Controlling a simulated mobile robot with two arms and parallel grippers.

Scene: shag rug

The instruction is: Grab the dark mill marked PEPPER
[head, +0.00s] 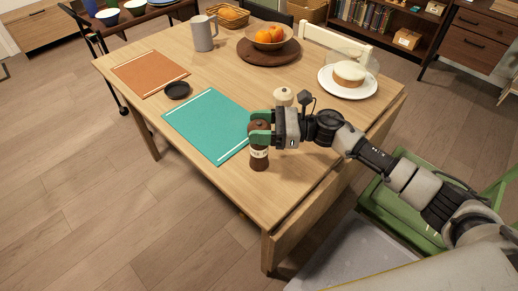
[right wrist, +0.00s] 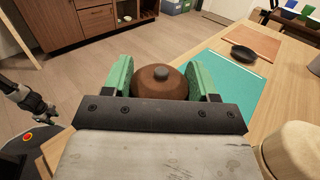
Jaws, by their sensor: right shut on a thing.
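The dark brown mill (head: 259,158) stands upright on the wooden table, at the right edge of the teal placemat. A pale label shows on its side; its lettering is too small to read. My right gripper (head: 259,128) is shut on the mill near its top, with green fingers on either side. In the right wrist view the mill's round brown top (right wrist: 160,80) with a small knob sits between the two green fingers. A light, cream-coloured mill (head: 284,97) stands behind my right gripper, partly hidden; a pale rounded top (right wrist: 294,150) shows in the right wrist view.
The table (head: 214,76) also holds a teal placemat (head: 205,122), an orange placemat (head: 147,75), a small dark dish (head: 177,91), a grey pitcher (head: 204,34), a fruit bowl (head: 268,38) and a cake on a white plate (head: 330,88). A green chair (head: 400,222) stands at the right.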

